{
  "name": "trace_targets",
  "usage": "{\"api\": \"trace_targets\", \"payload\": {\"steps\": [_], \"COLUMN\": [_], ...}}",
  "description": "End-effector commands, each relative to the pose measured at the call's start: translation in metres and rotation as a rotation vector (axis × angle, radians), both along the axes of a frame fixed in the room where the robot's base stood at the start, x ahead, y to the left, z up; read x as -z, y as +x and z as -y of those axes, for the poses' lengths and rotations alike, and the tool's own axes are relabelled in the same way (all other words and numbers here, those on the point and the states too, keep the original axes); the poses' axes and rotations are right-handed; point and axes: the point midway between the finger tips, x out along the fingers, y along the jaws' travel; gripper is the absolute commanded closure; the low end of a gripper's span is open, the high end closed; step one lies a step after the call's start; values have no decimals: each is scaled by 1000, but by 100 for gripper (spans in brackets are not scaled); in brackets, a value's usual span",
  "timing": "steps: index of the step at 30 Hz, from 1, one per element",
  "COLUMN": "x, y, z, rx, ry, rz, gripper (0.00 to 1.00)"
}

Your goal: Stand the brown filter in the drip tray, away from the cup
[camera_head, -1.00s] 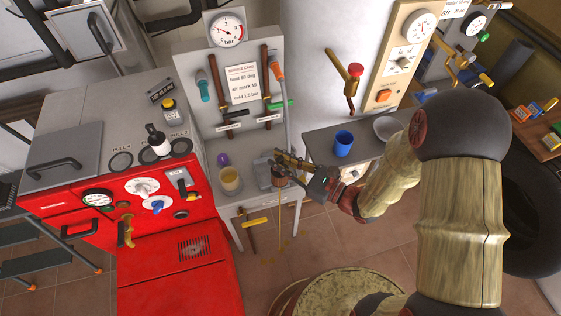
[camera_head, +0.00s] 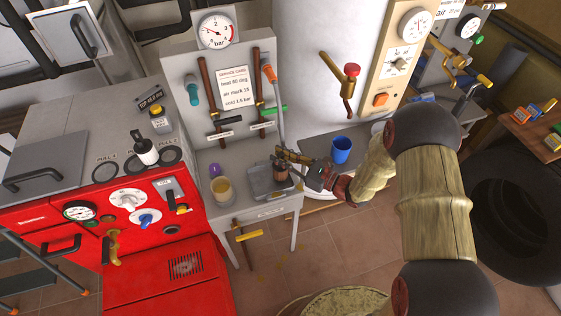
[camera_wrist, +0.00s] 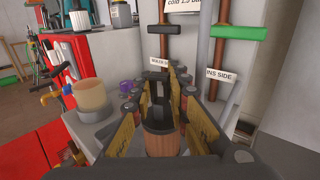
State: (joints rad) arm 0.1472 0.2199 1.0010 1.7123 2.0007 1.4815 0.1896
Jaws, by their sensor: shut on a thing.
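The brown filter (camera_head: 281,175), a ribbed cylinder with a dark top, is held between the fingers of my gripper (camera_head: 285,160), which is shut on it. In the wrist view the filter (camera_wrist: 162,141) stands upright between the yellow-sided fingers. In the head view it is at the right part of the grey drip tray (camera_head: 259,189); I cannot tell whether its base touches the tray. A tan cup (camera_head: 222,191) stands left of the tray, apart from the filter, and also shows in the wrist view (camera_wrist: 91,95). The gripper hides much of the tray in the wrist view.
A small purple thing (camera_head: 215,170) is behind the tan cup. A blue cup (camera_head: 341,150) stands right of my gripper. The red boiler (camera_head: 150,270) is at the left.

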Motion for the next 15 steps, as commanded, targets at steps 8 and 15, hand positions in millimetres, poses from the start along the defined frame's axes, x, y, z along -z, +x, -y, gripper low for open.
{"api": "trace_targets", "payload": {"steps": [8, 15], "x": [12, 16], "y": [1, 0], "z": [0, 0], "rx": [0, 0], "ry": [0, 0], "rz": [4, 2], "gripper": [100, 82]}}
